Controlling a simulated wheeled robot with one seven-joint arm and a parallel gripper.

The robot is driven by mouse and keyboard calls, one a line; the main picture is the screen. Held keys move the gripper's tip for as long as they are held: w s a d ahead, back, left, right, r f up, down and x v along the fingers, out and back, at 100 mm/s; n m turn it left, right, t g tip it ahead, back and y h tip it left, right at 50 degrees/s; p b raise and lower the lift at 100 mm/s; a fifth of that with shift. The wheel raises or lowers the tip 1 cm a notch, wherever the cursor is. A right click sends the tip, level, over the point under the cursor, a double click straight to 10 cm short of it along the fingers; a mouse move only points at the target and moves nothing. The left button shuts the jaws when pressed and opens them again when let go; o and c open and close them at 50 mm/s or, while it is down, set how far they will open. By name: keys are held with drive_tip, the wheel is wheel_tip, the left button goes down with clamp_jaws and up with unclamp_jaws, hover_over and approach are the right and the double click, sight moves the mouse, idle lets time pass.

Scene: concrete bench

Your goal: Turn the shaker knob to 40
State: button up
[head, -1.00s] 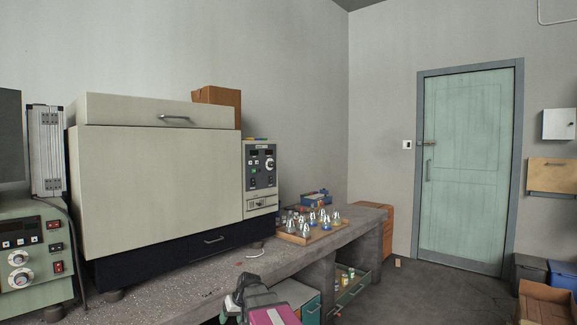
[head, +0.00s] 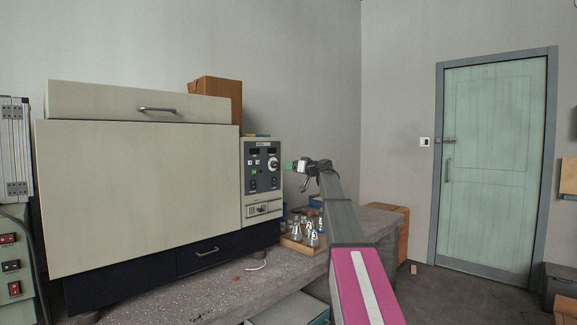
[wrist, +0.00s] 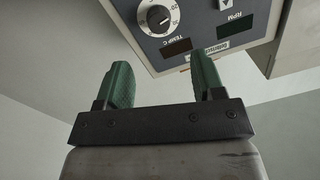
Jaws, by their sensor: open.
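The shaker (head: 140,190) is a large beige cabinet on the bench, with a grey control panel (head: 253,182) on its right side. The round knob (head: 273,163), with a dark centre and pale numbered dial, sits at the panel's upper right. In the wrist view the knob (wrist: 157,18) appears upside down at the top, labelled TEMP C. Its pointer setting is too small to read surely. My gripper (head: 291,165) is open and empty, just right of the panel and apart from the knob. In the wrist view its green fingers (wrist: 162,72) are spread below the knob.
The panel also carries two dark displays (wrist: 176,47) and an RPM button (wrist: 226,4). Several flasks (head: 309,236) stand in a wooden tray on the bench, below my arm. A cardboard box (head: 216,99) sits behind the shaker's top. The air before the panel is clear.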

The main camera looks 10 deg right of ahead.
sight(276, 164)
drive_tip(key=x, duration=1)
drive_tip(key=shift+w+r, duration=0.4)
drive_tip(key=shift+w, duration=0.05)
drive_tip(key=c, duration=0.9)
